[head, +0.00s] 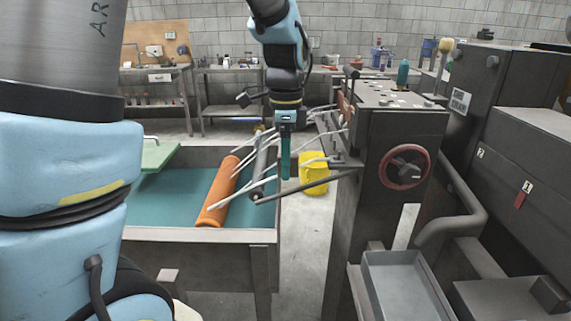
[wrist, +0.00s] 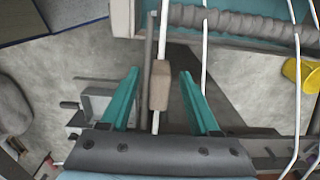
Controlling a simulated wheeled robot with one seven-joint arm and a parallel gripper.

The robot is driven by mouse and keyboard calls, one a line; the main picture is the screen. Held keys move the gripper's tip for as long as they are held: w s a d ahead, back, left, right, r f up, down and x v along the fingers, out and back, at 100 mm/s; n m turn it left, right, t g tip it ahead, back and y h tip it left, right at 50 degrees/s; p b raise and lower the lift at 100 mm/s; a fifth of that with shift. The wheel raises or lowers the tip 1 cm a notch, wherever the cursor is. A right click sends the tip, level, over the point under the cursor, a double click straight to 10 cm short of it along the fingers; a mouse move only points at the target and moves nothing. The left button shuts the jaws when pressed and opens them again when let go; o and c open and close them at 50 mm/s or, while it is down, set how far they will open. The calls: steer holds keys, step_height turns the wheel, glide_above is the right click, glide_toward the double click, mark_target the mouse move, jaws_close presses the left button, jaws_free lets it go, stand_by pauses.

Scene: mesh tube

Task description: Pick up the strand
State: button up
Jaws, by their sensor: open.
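Several pale strands (head: 238,188) stretch between the machine on the right and the trough. In the wrist view, one white strand (wrist: 164,30) runs lengthwise between my fingers, with a tan block (wrist: 160,85) around or against it. My gripper (head: 286,178) points down among the strands in the head view. In the wrist view my gripper (wrist: 160,72) has its two green fingers spread, one on each side of the strand and block, with gaps on both sides. Other strands pass to the right of the fingers. Which strand is meant cannot be told.
A trough (head: 200,236) with an orange roll (head: 219,192) stands at left. A dark rod (head: 305,187) crosses below my gripper. The machine (head: 400,135) with a red-rimmed wheel (head: 405,166) stands close at right. A yellow bucket (head: 314,173) is behind.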

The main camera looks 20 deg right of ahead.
steer(key=shift+f, duration=1)
jaws_close()
